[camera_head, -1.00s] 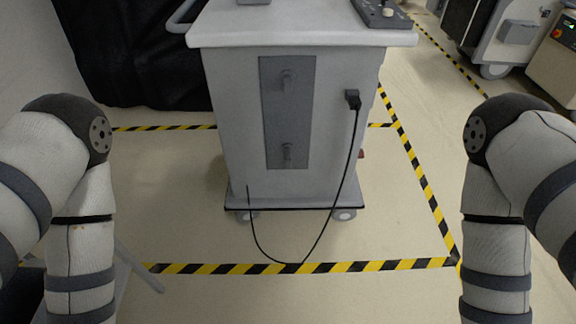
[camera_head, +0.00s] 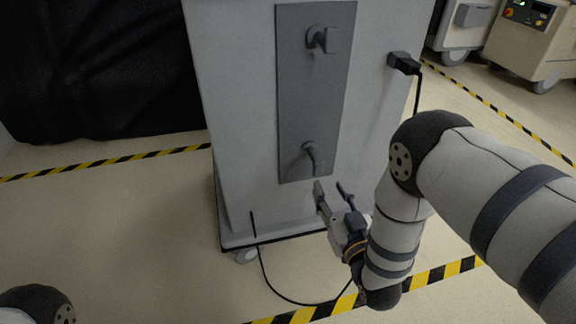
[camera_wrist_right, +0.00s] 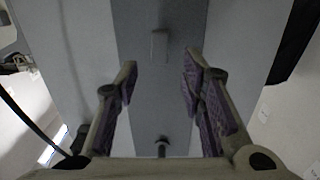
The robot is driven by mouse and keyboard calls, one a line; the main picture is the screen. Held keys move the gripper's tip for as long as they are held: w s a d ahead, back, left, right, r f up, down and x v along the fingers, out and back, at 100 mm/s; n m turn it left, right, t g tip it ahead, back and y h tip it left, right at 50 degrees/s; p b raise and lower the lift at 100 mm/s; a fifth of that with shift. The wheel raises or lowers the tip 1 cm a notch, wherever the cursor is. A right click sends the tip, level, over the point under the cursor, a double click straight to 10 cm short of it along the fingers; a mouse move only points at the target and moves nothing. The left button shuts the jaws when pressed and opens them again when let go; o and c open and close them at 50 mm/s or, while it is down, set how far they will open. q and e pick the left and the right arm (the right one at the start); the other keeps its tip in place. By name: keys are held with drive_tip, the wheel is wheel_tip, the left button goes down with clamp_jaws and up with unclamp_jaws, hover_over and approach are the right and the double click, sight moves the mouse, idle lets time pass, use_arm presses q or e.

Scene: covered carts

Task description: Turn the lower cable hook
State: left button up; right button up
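The lower cable hook (camera_head: 312,155) is a grey peg with a bent end that hangs downward. It sits near the bottom of the dark grey panel (camera_head: 310,100) on the cart's front. My right gripper (camera_head: 331,188) is open and empty, just below and in front of the lower hook, apart from it. In the right wrist view, which seems upside down, the open fingers (camera_wrist_right: 160,68) frame the panel, and what appears to be the lower hook (camera_wrist_right: 159,46) lies beyond their tips. My left gripper is out of view.
The upper hook (camera_head: 322,40) is above on the same panel. A black plug (camera_head: 404,62) with a cable sits right of the panel; the cable loops down to the floor. The white cart (camera_head: 236,110) stands inside yellow-black floor tape, with a black curtain (camera_head: 95,70) behind at left.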

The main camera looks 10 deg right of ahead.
sight(314, 153)
drive_tip(key=w+b, duration=0.2)
drive_tip(key=w, duration=0.3)
drive_tip(key=w+b, duration=0.1)
drive_tip(key=w, duration=0.5)
drive_tip(key=shift+w+a+r+b, duration=0.15)
drive_tip(key=shift+w+b, duration=0.05)
drive_tip(key=shift+b, duration=0.15)
drive_tip(key=shift+w+r, duration=0.2)
drive_tip(key=shift+w, duration=0.4)
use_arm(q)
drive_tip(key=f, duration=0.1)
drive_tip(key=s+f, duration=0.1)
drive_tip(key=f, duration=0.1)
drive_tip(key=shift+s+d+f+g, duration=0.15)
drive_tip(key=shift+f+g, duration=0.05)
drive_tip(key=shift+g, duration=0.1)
use_arm(e)
clamp_jaws()
